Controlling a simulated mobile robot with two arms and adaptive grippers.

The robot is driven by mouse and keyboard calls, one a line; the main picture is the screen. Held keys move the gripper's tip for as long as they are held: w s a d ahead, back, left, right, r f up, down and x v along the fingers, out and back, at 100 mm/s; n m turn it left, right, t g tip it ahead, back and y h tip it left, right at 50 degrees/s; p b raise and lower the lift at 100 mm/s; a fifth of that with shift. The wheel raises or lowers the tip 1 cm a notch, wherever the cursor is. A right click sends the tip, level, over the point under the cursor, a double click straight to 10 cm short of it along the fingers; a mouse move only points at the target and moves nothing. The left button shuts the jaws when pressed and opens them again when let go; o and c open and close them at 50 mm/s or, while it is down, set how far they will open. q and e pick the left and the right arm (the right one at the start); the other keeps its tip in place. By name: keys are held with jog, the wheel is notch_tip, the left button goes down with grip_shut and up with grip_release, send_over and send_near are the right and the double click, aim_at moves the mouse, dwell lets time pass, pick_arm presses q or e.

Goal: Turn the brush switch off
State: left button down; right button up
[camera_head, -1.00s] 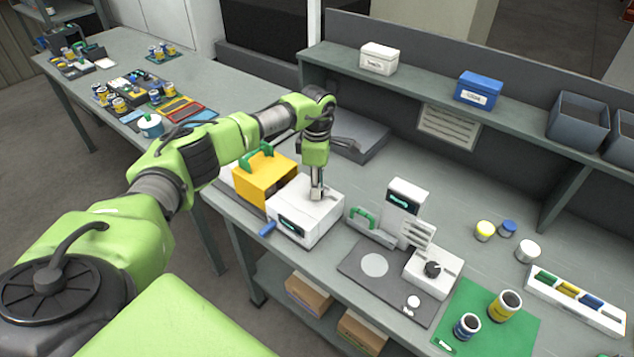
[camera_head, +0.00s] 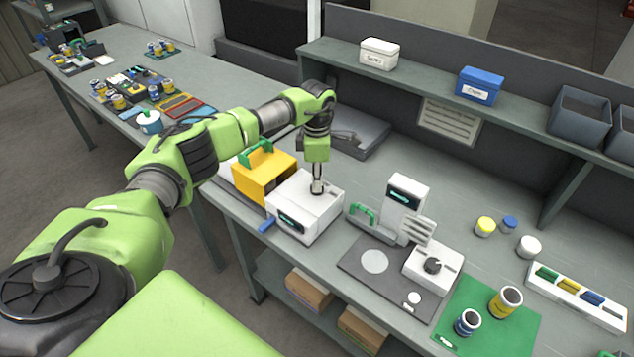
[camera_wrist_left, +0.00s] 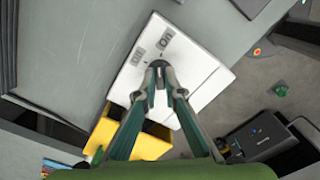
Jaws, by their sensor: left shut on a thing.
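The white machine box (camera_head: 322,222) stands on the bench with a dark display and a blue handle on its front. My left gripper (camera_head: 317,191) points down onto the top of this box. In the left wrist view its fingertips (camera_wrist_left: 159,66) are shut on a small dark knob, the brush switch (camera_wrist_left: 158,63), on the white top panel (camera_wrist_left: 195,65). Two small printed marks sit on the panel beside the switch. The fingers hide most of the knob, so I cannot tell its exact position. My right gripper is not in view.
A yellow box (camera_head: 263,182) with a green handle stands left of the white box. A white device with a display (camera_head: 405,198) and a knob unit (camera_head: 432,268) stand to the right. Cans stand on a green mat (camera_head: 510,330). The bench behind the white device is mostly clear.

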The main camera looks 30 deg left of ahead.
pick_arm(q)
jog(key=n+b, duration=0.1)
jog(key=n, duration=0.4)
jog(key=shift+b, duration=0.3)
jog(key=n, duration=0.4)
jog(key=shift+b, duration=0.3)
jog(key=shift+n, duration=0.8)
jog(key=c, duration=2.1)
grip_release()
jog(key=shift+c, duration=0.2)
